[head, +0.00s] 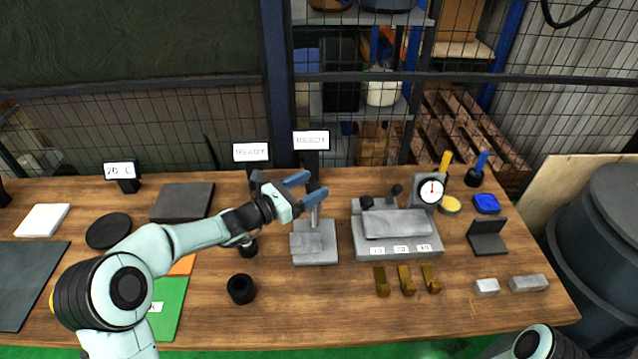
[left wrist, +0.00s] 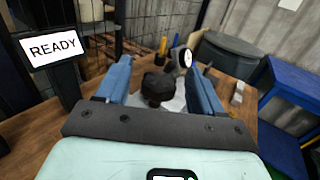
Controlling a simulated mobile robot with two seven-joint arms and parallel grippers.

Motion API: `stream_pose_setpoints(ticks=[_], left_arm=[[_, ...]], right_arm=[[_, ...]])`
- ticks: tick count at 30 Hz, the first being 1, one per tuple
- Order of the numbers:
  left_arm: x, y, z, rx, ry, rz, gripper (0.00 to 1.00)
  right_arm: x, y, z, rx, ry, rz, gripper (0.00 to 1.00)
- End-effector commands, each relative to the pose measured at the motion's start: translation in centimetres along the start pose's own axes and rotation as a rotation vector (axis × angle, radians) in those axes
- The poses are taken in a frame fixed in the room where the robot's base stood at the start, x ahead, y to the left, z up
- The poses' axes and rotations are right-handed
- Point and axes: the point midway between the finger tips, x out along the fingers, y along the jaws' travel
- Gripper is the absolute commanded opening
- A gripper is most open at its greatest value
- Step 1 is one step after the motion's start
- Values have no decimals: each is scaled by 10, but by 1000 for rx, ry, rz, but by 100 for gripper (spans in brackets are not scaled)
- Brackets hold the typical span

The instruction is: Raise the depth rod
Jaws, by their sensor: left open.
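A grey stand (head: 312,257) sits at the middle of the workbench. A thin upright metal rod (head: 315,216), apparently the depth rod, rises from it. My left gripper (head: 307,187) is open, with its blue fingers at the height of the rod's top. In the left wrist view, a round black knob (left wrist: 158,87) shows between the two open fingers (left wrist: 160,66), apart from both as far as I can see. The rod below the knob is hidden in that view. My right gripper is out of view; only part of my right arm shows at the bottom.
A READY sign (head: 311,140) stands behind the stand and another (head: 251,152) to its left. A grey block fixture (head: 398,248) with a dial gauge (head: 431,190) is close on the right. A black ring (head: 241,289) lies in front left. The front bench edge is mostly clear.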

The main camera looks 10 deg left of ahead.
Motion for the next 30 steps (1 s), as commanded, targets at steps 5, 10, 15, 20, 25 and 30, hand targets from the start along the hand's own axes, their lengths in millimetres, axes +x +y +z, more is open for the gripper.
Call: stream_pose_setpoints(ticks=[5,10,15,20,25,30], left_arm=[[-45,0,-3,2,3,4,67],[-77,0,-2,2,1,3,67],[-94,0,0,2,-1,2,67],[-98,0,0,1,-2,0,67],[-98,0,0,1,-2,0,67],[-98,0,0,1,-2,0,67]], right_arm=[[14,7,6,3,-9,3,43],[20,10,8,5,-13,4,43],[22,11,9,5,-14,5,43],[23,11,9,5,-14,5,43],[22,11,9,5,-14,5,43],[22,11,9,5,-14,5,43]])
